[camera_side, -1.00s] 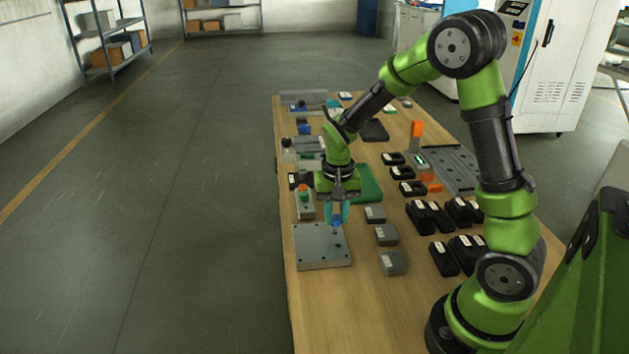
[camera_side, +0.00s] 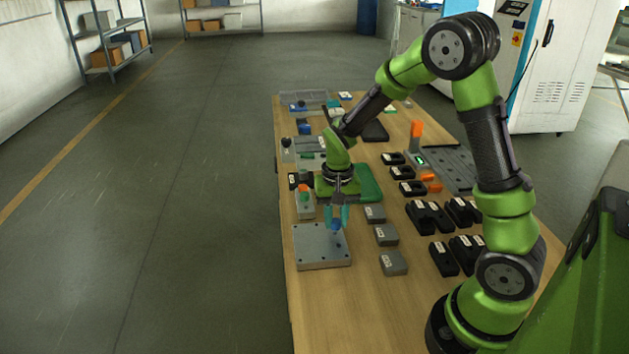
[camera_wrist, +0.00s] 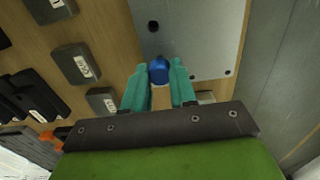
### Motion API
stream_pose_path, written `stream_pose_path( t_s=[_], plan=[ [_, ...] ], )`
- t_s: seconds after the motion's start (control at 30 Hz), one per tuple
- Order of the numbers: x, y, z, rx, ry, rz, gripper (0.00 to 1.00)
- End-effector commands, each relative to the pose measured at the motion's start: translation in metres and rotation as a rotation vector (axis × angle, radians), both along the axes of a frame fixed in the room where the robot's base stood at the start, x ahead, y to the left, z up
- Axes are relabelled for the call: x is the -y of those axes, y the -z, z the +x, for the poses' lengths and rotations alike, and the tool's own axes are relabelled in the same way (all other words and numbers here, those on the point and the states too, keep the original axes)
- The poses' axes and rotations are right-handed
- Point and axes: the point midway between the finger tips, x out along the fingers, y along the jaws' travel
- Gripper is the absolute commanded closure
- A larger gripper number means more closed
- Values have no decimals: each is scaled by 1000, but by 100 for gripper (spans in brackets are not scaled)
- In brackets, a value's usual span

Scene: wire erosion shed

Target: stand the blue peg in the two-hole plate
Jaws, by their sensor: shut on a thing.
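My gripper (camera_side: 337,217) is shut on the blue peg (camera_side: 336,225), at the far right corner of a flat grey plate (camera_side: 318,252) in the side view. In the wrist view, the peg (camera_wrist: 158,71) sits between the teal fingertips of my gripper (camera_wrist: 158,84). The plate (camera_wrist: 205,38) lies just beyond the peg there and shows a larger dark hole near its left edge and a small one near its lower right. The peg's lower end is hidden, so I cannot tell whether it touches the plate or is in a hole.
Several grey labelled blocks (camera_side: 386,235) stand right of the plate, with black holders (camera_side: 443,258) further right. A green mat (camera_side: 369,184) lies behind my gripper. A small block with an orange top (camera_side: 304,203) stands behind the plate. Bare wood lies in front (camera_side: 335,305).

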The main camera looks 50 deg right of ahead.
Motion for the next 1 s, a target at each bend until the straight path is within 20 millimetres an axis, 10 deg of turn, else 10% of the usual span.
stream_pose_path(
  t_s=[1.0],
  plan=[
    [0, 16, 0, 0, 0, 0, 100]
  ],
)
